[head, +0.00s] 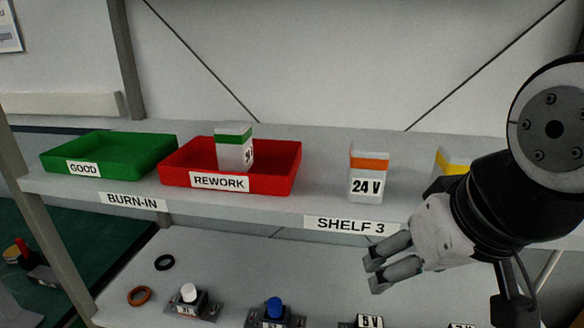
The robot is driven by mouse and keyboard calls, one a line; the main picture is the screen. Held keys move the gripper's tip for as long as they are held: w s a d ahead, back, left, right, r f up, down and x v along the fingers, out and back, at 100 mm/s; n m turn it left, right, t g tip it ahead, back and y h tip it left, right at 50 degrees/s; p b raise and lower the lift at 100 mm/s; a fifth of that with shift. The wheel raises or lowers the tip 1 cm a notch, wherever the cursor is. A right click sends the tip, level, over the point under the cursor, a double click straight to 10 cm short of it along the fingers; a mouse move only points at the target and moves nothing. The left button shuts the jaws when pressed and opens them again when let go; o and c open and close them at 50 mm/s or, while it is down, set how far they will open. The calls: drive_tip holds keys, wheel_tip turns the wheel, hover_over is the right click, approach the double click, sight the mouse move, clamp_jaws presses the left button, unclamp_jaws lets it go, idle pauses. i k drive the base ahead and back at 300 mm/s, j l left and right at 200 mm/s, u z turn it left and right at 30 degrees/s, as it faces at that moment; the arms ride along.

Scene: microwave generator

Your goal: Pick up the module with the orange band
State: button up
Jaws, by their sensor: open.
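The module with the orange band (368,175) is a white box marked "24 V". It stands upright near the front edge of the upper shelf, above the "SHELF 3" label. My gripper (372,268) is open and empty, pointing left. It is in front of the shelf, lower in the picture than the module and apart from it.
A red REWORK tray (285,172) holds a green-banded module (234,150). A green GOOD tray (140,158) stands farther left. A yellow-banded module (452,160) is partly hidden behind my arm. Several devices, including one with a blue knob (274,308), sit on the lower level.

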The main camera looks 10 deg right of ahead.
sight(369, 159)
drive_tip(key=j+z, duration=0.2)
drive_tip(key=z, duration=0.65)
drive_tip(key=k+j+z, duration=0.3)
drive_tip(key=j+z, duration=0.15)
drive_tip(key=k+j+z, duration=0.4)
drive_tip(key=k+j, duration=0.45)
